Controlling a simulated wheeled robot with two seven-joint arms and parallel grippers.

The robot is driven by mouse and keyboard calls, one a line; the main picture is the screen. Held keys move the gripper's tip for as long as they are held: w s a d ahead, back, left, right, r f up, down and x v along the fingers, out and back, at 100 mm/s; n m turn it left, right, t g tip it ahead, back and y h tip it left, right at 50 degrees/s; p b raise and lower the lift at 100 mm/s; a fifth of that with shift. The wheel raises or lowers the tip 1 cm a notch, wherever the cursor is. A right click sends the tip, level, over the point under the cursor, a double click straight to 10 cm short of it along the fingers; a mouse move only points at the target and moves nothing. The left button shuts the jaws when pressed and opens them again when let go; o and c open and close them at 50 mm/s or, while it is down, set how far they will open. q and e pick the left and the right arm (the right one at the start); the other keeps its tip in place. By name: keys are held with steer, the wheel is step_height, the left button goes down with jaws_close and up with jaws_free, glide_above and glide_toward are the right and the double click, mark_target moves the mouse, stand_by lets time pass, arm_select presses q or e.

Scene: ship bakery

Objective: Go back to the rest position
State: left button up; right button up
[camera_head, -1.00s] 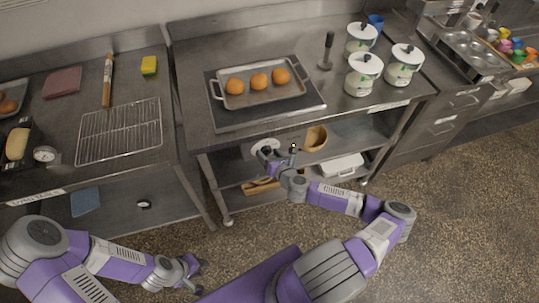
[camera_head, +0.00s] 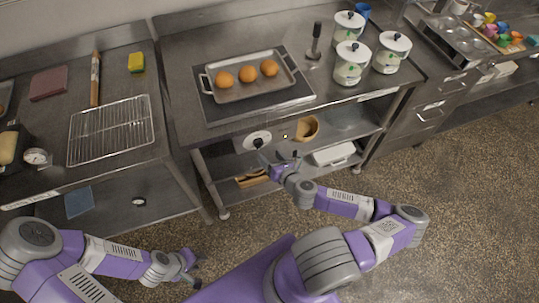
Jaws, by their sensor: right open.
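My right gripper (camera_head: 279,162) is open and empty in front of the middle table, below the height of its top and near the lower shelf. My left gripper (camera_head: 194,272) is low at the bottom of the view, over the floor and away from any object. Its fingers are small and partly turned away, so I cannot tell whether they are open. Both arms are bent in front of my body.
A tray (camera_head: 207,90) with three orange-brown buns stands on the middle table (camera_head: 190,40). White lidded pots (camera_head: 352,66) stand to its right. A wire rack (camera_head: 110,130) lies on the left table. The floor (camera_head: 460,200) at right is clear.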

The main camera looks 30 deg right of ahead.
steer(key=shift+a, duration=0.1)
stand_by(0.3)
steer(key=s+a+f+n+g+y, duration=0.35)
steer(key=a+n, duration=0.45)
steer(key=a, duration=0.3)
steer(key=s+a+f+n+g+y, duration=0.25)
steer(key=a+n+y, duration=0.25)
steer(key=a+n, duration=0.4)
steer(key=s+a+f+n+g, duration=0.35)
steer(key=s+a+n, duration=0.2)
steer(key=n, duration=0.25)
steer(key=s+d+n+g+h, duration=0.3)
steer(key=d+n+g+h, duration=0.1)
steer(key=n, duration=0.8)
steer(key=shift+s+d+r+n, duration=0.15)
steer(key=shift+s+d+n, duration=0.2)
steer(key=shift+d, duration=0.45)
steer(key=shift+w, duration=0.1)
